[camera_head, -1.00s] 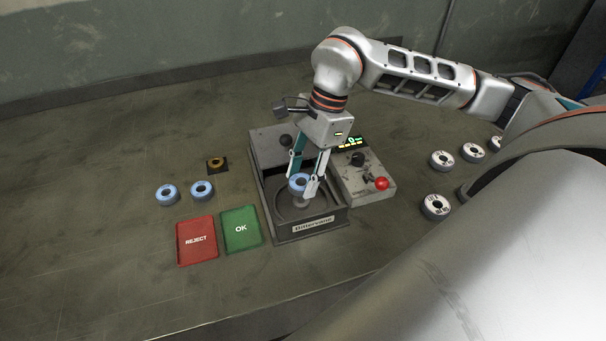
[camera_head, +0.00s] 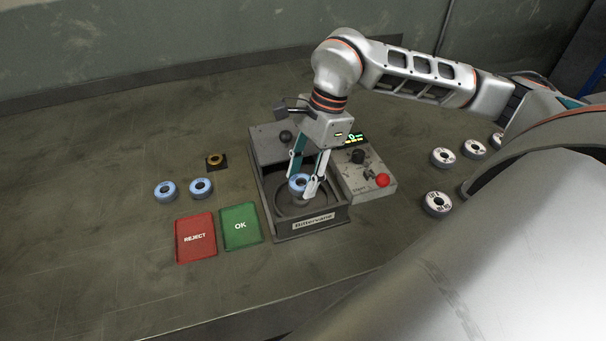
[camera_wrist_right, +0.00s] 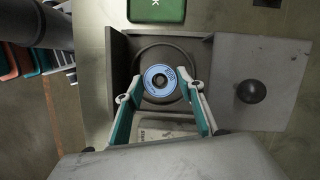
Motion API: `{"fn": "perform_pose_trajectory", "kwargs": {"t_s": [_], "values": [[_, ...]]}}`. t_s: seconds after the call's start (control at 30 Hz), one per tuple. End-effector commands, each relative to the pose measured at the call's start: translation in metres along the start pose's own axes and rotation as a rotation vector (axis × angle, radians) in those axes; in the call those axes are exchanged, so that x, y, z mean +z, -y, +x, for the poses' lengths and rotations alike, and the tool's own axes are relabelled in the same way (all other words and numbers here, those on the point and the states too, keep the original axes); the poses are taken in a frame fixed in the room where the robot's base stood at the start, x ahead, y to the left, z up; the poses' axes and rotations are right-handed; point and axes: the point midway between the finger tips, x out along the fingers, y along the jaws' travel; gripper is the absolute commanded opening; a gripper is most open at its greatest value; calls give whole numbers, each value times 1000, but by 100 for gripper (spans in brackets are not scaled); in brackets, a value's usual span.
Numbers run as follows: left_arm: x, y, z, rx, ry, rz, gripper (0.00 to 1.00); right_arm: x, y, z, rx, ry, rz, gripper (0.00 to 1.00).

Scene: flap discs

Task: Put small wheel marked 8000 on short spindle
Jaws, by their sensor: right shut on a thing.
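My right gripper (camera_head: 302,188) is shut on a small blue wheel (camera_head: 299,182), which is over the round well of the grey machine (camera_head: 313,225). In the right wrist view the blue wheel (camera_wrist_right: 160,81) sits between the two fingertips, with a dark centre hole and print too small to read. It looks centred over the round recess (camera_wrist_right: 186,101) of the machine. The spindle is hidden under the wheel, so I cannot tell whether the wheel is around it or above it. My left gripper is not in view.
Two blue wheels (camera_head: 201,187) lie left of the machine near a dark square block with a brass ring (camera_head: 215,161). A red REJECT tray (camera_head: 195,238) and a green OK tray (camera_head: 240,227) lie in front. Several white wheels (camera_head: 443,156) are right of the control box with a red button (camera_head: 382,180).

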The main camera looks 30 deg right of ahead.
Motion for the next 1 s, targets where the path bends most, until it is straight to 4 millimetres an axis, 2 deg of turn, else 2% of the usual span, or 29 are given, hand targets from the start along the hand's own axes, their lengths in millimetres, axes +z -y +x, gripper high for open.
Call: {"fn": "perform_pose_trajectory", "kwargs": {"t_s": [1.0], "values": [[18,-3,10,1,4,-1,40,-8,0,27,1,0,0,15]]}}
